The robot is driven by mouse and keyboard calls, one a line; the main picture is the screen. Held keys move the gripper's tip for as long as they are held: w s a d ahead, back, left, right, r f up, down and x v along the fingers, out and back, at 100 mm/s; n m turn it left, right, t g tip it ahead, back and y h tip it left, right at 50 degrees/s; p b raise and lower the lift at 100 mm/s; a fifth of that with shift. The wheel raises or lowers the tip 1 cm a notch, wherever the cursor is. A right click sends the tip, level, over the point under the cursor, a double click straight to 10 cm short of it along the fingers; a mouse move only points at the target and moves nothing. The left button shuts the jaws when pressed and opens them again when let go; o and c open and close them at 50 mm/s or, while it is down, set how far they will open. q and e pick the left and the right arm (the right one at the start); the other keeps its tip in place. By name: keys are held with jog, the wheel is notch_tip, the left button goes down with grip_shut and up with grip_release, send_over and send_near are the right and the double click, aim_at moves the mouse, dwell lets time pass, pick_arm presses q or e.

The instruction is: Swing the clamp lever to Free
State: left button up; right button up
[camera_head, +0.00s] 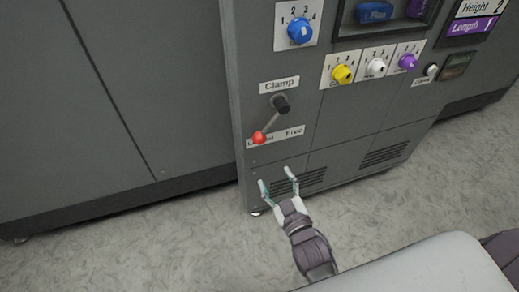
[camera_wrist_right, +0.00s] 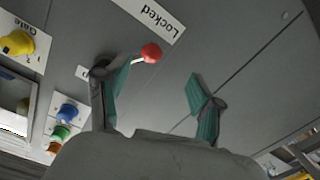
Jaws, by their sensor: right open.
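The clamp lever (camera_head: 268,124) is on the front of the grey machine. It pivots on a black hub (camera_head: 281,103) and slants down to the left. Its red ball knob (camera_head: 259,137) is over the "Locked" end of the label strip, and "Free" (camera_head: 294,132) reads to its right. My right gripper (camera_head: 276,177) is open and empty below the lever. In the right wrist view the red knob (camera_wrist_right: 151,53) shows beyond the fingers, closer to the left one; the "Locked" label (camera_wrist_right: 158,18) is above it. I see no contact. My left gripper is not in view.
A blue dial (camera_head: 299,31) is above the lever. Yellow (camera_head: 341,74), white (camera_head: 376,67) and purple (camera_head: 407,62) knobs are to the upper right. Vent slots (camera_head: 312,180) are beside the gripper. The panel around the lever is flat and the floor (camera_head: 180,235) is clear.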

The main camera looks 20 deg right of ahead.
aim_at(262, 143)
jog(key=w, duration=0.4)
jog(key=w+r+b, duration=0.1)
jog(key=w, duration=0.9)
jog(key=shift+a+r, duration=0.1)
jog(key=shift+r, duration=0.1)
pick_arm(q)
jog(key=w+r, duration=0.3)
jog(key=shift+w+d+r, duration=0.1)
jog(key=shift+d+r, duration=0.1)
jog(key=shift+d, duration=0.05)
pick_arm(e)
jog(key=shift+s, duration=0.1)
grip_shut()
